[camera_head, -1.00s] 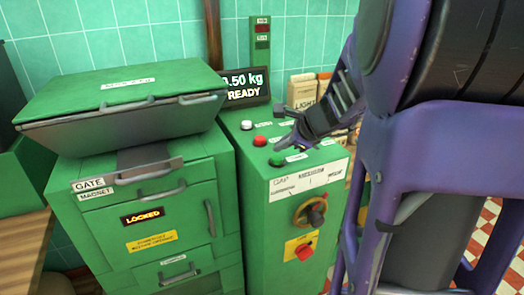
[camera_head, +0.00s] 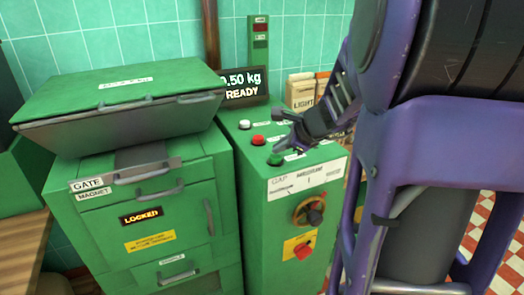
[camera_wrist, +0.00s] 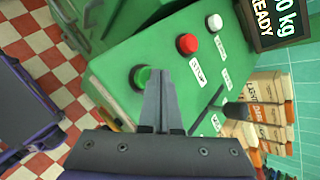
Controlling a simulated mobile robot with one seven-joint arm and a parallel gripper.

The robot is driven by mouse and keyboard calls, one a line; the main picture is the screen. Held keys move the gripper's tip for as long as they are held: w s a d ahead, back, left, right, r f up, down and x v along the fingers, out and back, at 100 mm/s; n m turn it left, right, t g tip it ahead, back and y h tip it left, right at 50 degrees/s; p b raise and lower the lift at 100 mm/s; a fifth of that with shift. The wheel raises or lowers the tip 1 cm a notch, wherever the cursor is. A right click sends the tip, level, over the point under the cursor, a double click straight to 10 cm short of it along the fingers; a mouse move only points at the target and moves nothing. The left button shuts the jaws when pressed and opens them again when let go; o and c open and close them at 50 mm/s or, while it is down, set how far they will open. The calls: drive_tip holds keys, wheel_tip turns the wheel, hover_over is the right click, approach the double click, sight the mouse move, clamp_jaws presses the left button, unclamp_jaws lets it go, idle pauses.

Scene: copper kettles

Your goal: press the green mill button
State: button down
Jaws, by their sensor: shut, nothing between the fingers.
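The green button (camera_head: 275,160) sits on the top panel of the green control box, in front of a red button (camera_head: 258,140) and a white button (camera_head: 245,124). In the wrist view the green button (camera_wrist: 140,77) shows just left of my fingertips, partly covered by them. My gripper (camera_head: 278,144) is shut and empty, its tip above the panel close to the green button. In the wrist view its closed fingers (camera_wrist: 161,72) point at the panel. I cannot tell whether the tip touches anything.
A display (camera_head: 243,88) reads "0.50 kg READY". The mill cabinet (camera_head: 150,215) with a "LOCKED" sign stands at left. A dial (camera_head: 314,212) and a red knob (camera_head: 303,249) are on the box front. Paper bags (camera_head: 302,92) stand behind.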

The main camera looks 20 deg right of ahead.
sight(279, 158)
drive_tip(key=shift+f, duration=0.55)
idle(0.6)
drive_tip(key=shift+r, duration=0.1)
drive_tip(key=shift+r+p, duration=0.8)
drive_tip(key=shift+r, duration=0.05)
wheel_tip(279, 158, up, 5)
drive_tip(key=p, duration=0.4)
drive_tip(key=shift+r, duration=0.1)
idle(0.7)
